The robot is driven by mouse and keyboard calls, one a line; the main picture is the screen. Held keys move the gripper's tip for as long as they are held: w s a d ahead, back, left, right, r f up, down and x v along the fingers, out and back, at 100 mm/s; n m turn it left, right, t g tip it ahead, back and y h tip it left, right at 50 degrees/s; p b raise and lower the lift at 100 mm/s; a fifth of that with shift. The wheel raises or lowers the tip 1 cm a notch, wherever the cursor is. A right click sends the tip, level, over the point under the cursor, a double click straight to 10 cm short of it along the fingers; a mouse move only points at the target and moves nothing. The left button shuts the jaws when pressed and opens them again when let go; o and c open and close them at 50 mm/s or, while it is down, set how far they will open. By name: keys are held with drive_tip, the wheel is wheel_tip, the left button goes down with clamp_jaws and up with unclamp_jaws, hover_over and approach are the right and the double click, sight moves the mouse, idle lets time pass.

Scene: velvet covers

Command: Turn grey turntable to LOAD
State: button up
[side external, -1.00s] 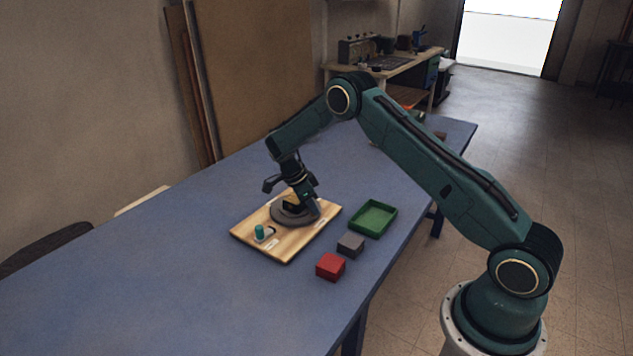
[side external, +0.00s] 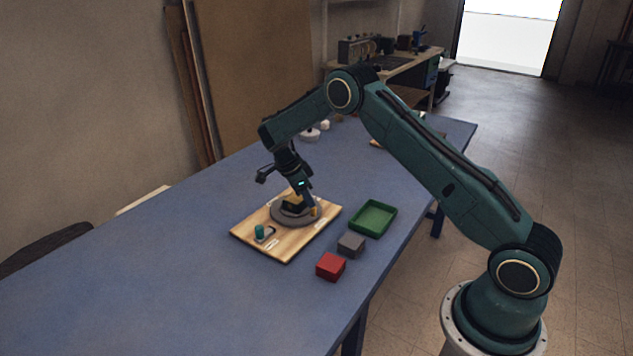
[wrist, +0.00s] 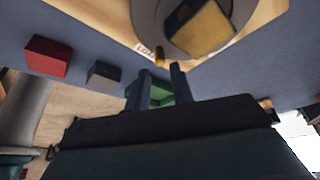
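The grey turntable (side external: 284,221) sits on a wooden board (side external: 283,250) and shows large at the top of the wrist view (wrist: 146,20). A yellow and dark block (wrist: 200,28) rests on it. A small yellow peg (wrist: 160,57) stands at its rim, beside the printed LOAD label (wrist: 143,48). In the side view the peg (side external: 314,211) is at the turntable's right edge. My gripper (wrist: 161,70) has its two fingers apart, with a gap between them. Its tips are close to the peg; I cannot tell if they touch it.
A teal knob (side external: 259,232) stands in a slot on the board's near left. A green tray (side external: 373,219), a grey block (side external: 351,246) and a red block (side external: 330,267) lie to the right. The blue table (side external: 130,270) is clear at left.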

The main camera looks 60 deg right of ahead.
drive_tip(key=v, duration=1)
drive_tip(key=shift+r, duration=0.15)
drive_tip(key=s+a+r+n+t+y, duration=0.1)
drive_tip(key=s+a+r+n+t, duration=0.15)
drive_tip(key=s+r+n, duration=0.6)
drive_tip(key=s+a+r+n+t, duration=0.25)
drive_tip(key=s+r+n, duration=0.2)
drive_tip(key=r, duration=0.65)
drive_tip(key=s+a+n+t+y, duration=0.1)
drive_tip(key=s+a+n, duration=0.2)
drive_tip(key=s, duration=0.4)
drive_tip(key=s+a+f+n+t+y, duration=0.1)
drive_tip(key=s+a+n, duration=0.1)
drive_tip(key=s+n, duration=0.3)
drive_tip(key=s+a+n+t, duration=0.1)
drive_tip(key=s+a+n, duration=0.2)
drive_tip(key=s, duration=0.8)
drive_tip(key=shift+a+f+n+y, duration=0.35)
drive_tip(key=shift+a+n+y, duration=0.05)
drive_tip(key=shift+n, duration=0.1)
